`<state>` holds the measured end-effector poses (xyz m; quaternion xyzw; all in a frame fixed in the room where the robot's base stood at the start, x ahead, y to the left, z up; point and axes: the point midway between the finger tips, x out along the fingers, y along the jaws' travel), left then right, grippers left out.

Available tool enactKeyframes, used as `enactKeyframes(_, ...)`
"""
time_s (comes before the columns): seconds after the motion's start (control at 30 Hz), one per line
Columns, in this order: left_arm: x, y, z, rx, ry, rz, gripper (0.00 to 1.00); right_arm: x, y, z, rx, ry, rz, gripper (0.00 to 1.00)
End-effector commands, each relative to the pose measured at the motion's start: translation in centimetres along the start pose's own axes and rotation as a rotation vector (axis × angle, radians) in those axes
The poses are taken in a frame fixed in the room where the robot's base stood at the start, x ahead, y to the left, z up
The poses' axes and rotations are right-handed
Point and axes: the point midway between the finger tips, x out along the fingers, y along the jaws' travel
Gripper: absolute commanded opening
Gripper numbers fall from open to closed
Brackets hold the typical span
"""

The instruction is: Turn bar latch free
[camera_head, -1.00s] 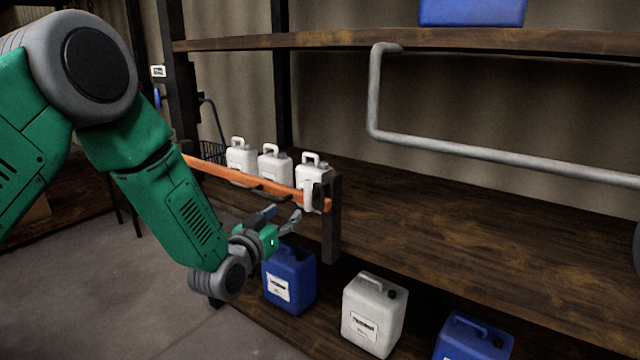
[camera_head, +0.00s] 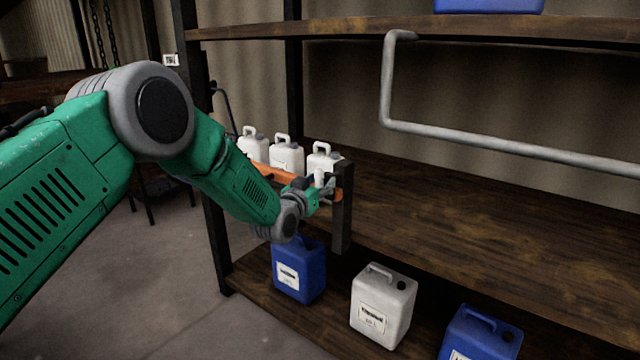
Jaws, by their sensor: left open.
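An orange bar (camera_head: 270,173) runs along the front of the middle shelf, before the white jugs, and ends near a dark post (camera_head: 343,205). My left gripper (camera_head: 328,189) is open at the right end of the bar, by the post. Its fingers overlap the bar end in the camera_head view; I cannot tell whether they touch it. The latch at that end is mostly hidden behind the gripper. My left forearm covers part of the bar. My right gripper is not in view.
Several white jugs, one of them here (camera_head: 287,155), stand behind the bar. A blue jug (camera_head: 299,272), a grey-white jug (camera_head: 383,307) and another blue jug (camera_head: 481,335) stand on the lower shelf. A grey pipe (camera_head: 500,146) crosses the upper right.

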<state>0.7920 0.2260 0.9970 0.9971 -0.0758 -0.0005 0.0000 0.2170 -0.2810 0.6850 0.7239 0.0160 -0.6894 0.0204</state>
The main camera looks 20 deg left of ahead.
Motion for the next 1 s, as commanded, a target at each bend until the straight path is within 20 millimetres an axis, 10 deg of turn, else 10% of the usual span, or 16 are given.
enactKeyframes(0.13,-0.02,0.02,0.02,0.000,0.000,0.000,0.38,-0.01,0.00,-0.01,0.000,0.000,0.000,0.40)
enactKeyframes(0.27,-0.02,0.00,0.03,0.000,0.000,0.000,0.00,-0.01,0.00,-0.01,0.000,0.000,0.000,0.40)
enactKeyframes(1.0,-0.02,-0.54,0.03,-0.260,-0.050,-0.005,0.00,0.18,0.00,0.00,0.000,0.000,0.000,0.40)
